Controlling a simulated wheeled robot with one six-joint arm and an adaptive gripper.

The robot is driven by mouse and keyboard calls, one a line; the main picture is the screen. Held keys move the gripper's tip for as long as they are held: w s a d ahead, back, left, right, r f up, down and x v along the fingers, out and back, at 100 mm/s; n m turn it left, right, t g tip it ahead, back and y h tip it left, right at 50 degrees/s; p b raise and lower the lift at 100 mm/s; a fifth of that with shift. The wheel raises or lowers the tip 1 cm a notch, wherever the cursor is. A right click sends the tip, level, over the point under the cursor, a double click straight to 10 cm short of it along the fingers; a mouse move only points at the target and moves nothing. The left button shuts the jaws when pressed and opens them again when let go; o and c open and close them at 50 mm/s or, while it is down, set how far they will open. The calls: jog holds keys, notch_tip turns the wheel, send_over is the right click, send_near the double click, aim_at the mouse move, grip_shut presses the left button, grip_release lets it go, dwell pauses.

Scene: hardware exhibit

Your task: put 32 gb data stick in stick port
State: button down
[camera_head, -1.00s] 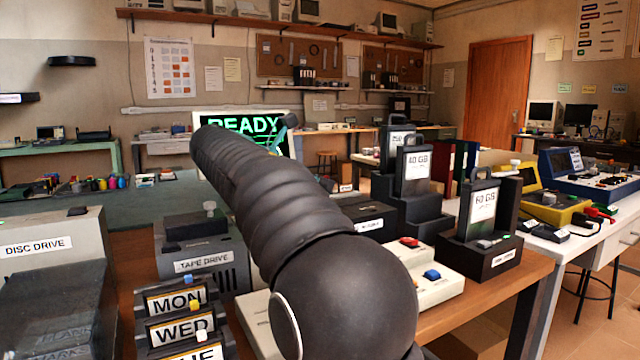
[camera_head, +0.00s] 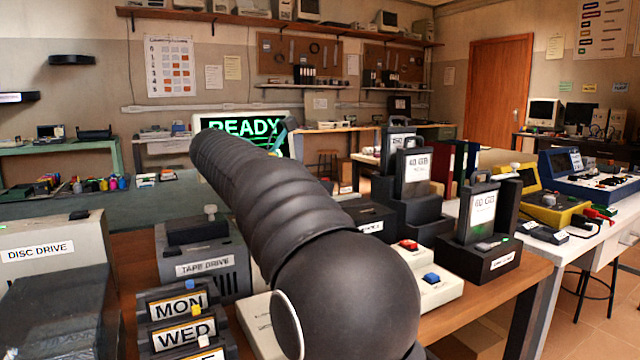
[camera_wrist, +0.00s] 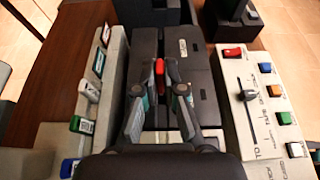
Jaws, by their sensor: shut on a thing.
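My gripper (camera_wrist: 159,88) shows in the wrist view, its two fingers closed around a small red piece, likely the end of a stick (camera_wrist: 159,68). Its capacity marking cannot be read. The gripper is above a dark grey device (camera_wrist: 203,82) with a small label near its far end; I cannot tell whether the held piece touches it. A pale rack (camera_wrist: 113,80) on the left holds several sticks with white, green and blue ends. No stick port can be identified for sure. In the head view my arm hides the gripper and the work spot.
A pale control panel (camera_wrist: 265,105) with coloured buttons and a lever lies right of the gripper. In the head view stand a tape drive (camera_head: 205,268), a disc drive (camera_head: 40,255), day signs (camera_head: 180,305), and a dock with a labelled cartridge (camera_head: 482,212). A READY screen (camera_head: 243,125) is behind.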

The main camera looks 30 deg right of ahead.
jog(key=shift+f+p, duration=0.45)
jog(key=shift+p, duration=0.2)
dwell(0.9)
jog(key=shift+f, duration=0.15)
dwell(0.5)
jog(key=shift+f+b, duration=0.55)
jog(key=shift+f, duration=0.7)
jog(key=c, duration=1.2)
grip_release()
notch_tip(320, 180, up, 3)
jog(key=shift+f+p, duration=0.1)
jog(key=shift+p, duration=1.1)
jog(key=shift+r, duration=2.65)
